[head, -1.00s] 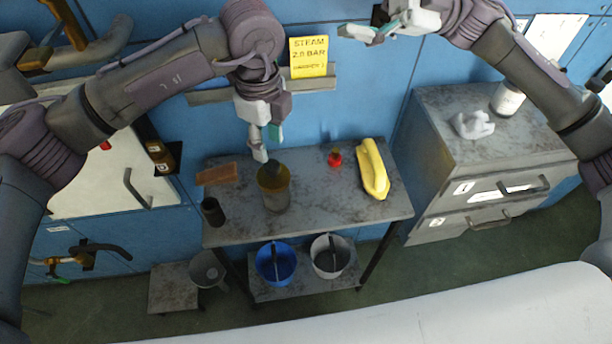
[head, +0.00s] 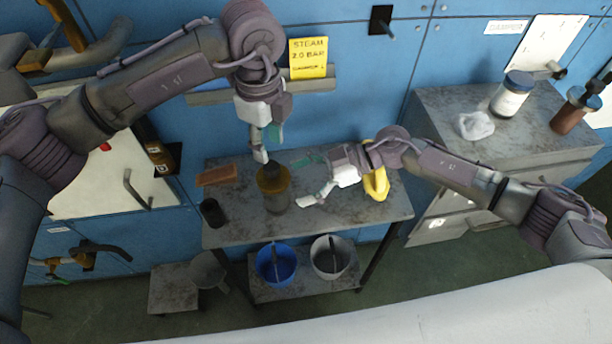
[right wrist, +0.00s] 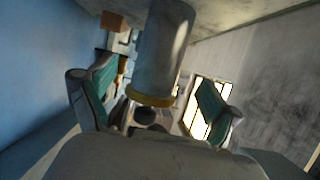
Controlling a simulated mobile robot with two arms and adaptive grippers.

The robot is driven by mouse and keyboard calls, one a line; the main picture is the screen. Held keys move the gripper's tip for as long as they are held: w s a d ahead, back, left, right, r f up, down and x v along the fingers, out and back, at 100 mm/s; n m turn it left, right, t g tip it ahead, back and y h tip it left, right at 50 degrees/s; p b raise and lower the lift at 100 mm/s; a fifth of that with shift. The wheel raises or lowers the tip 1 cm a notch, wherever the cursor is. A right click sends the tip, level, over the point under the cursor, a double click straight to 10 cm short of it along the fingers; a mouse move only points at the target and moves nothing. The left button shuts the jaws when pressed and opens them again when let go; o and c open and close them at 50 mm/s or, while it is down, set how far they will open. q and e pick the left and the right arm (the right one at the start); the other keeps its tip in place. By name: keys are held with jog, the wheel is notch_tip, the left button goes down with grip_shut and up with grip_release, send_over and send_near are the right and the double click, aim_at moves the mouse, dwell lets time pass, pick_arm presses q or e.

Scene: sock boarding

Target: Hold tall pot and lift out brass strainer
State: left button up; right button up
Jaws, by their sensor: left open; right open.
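The tall pot (head: 278,203) is a grey cylinder standing upright on the metal table. The brass strainer (head: 274,184) sits in its top, with its brass rim showing. My left gripper (head: 267,146) points down, open, just above the strainer; whether a finger touches it I cannot tell. My right gripper (head: 304,180) is open just right of the pot, its fingers pointing at the pot's side. In the right wrist view the pot (right wrist: 165,50) appears between the two open fingers, with the brass rim (right wrist: 150,98) toward the bottom of the picture.
The table (head: 235,232) also holds a brown block (head: 217,175), a dark cup (head: 212,212) and a yellow object (head: 377,184) partly behind my right arm. A blue bucket (head: 275,263) and a grey bucket (head: 329,258) stand on the shelf below. A drawer cabinet (head: 450,120) stands at the right.

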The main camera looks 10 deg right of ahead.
aim_at(275, 191)
jog(key=x, duration=0.6)
jog(key=shift+a, duration=0.25)
